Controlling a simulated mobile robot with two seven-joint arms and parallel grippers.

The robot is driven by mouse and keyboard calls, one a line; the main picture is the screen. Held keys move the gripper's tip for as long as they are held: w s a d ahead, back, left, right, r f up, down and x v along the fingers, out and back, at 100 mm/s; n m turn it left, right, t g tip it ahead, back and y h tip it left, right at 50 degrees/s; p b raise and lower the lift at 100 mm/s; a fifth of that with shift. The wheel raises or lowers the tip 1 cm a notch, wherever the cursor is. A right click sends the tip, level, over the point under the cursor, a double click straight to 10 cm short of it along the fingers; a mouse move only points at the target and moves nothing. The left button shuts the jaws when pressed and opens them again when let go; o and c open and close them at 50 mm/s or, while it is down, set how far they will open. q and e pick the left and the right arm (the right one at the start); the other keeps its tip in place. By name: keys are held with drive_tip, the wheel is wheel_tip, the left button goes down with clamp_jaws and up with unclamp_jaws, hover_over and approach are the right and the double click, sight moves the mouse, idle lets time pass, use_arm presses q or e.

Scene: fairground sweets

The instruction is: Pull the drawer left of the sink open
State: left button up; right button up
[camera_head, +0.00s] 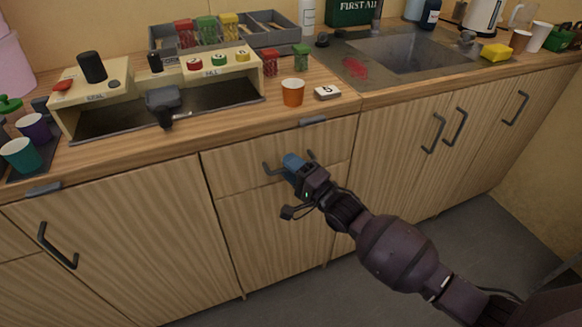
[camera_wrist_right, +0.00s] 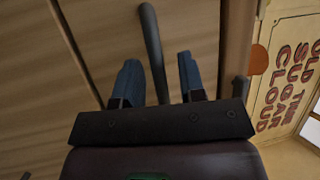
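The drawer (camera_head: 235,165) left of the sink is a light wood front under the counter, and it looks flush with the cabinet. Its dark bar handle (camera_head: 268,168) is partly hidden by my right gripper (camera_head: 291,163). In the right wrist view the handle (camera_wrist_right: 151,45) runs between the two blue fingers of my right gripper (camera_wrist_right: 158,78). The fingers are apart, one on each side of the bar, with gaps showing. The sink (camera_head: 405,52) is at the upper right in the head view. My left gripper is not in view.
The counter above holds an orange cup (camera_head: 292,92), a small white numbered block (camera_head: 327,92) and a cream sweets stand (camera_head: 90,88). Cabinet doors with dark handles (camera_head: 437,133) are to the right. The grey floor (camera_head: 340,295) in front looks clear.

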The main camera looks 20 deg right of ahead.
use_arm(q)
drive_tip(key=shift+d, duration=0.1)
use_arm(e)
drive_tip(key=c, duration=0.6)
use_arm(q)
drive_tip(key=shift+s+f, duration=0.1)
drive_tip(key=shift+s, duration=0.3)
use_arm(e)
clamp_jaws()
use_arm(q)
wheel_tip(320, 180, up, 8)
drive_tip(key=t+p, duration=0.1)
drive_tip(key=p, duration=0.8)
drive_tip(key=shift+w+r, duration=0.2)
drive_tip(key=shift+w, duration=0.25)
use_arm(e)
drive_tip(key=s+d, duration=0.1)
drive_tip(key=s, duration=3.3)
drive_tip(key=shift+s+d, duration=0.15)
drive_tip(key=shift+s, duration=0.25)
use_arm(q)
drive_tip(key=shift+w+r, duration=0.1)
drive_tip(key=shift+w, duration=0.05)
